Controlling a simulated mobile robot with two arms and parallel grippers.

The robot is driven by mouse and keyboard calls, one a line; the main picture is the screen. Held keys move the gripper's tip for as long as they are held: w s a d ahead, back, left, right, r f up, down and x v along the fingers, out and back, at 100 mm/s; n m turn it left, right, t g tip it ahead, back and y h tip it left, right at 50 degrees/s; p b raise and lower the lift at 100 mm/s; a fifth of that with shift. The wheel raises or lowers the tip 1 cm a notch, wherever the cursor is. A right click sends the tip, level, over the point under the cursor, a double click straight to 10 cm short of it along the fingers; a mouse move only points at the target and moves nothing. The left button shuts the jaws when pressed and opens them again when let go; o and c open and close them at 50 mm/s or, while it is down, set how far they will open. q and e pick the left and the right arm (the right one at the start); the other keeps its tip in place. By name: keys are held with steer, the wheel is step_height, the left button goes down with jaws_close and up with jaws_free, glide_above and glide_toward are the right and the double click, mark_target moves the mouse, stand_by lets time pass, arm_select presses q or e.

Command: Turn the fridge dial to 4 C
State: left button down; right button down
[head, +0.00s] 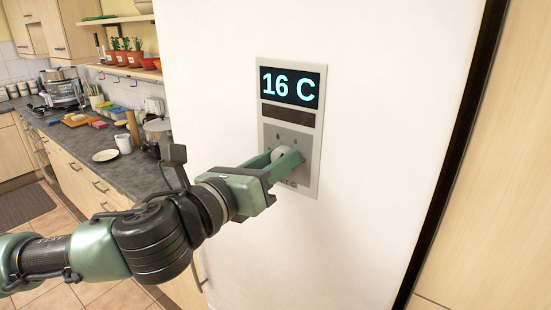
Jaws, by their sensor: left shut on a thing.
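The fridge (400,130) is a large white front that fills the middle of the head view. A grey control panel (314,165) is set in it. The display (290,87) at the panel's top reads 16 C in blue. The dial (280,154) sits on the lower plate and is partly hidden by my fingers. My left gripper (284,159) is shut on the dial, with a green finger on either side of it. My left arm comes in from the left. My right gripper is not in view.
A dark counter (75,135) runs along the left with a white mug (123,144), a plate (105,155) and a coffee maker (62,90). Potted plants (127,57) stand on a shelf above. A pale wood panel (500,190) stands at the right.

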arm_select(q)
steer(key=shift+f, duration=0.1)
steer(key=c, duration=0.9)
jaws_free()
steer(key=shift+c, duration=0.2)
steer(key=shift+s, duration=0.1)
steer(key=b+v, duration=0.5)
steer(key=v, duration=0.2)
steer(key=shift+s+a, duration=0.2)
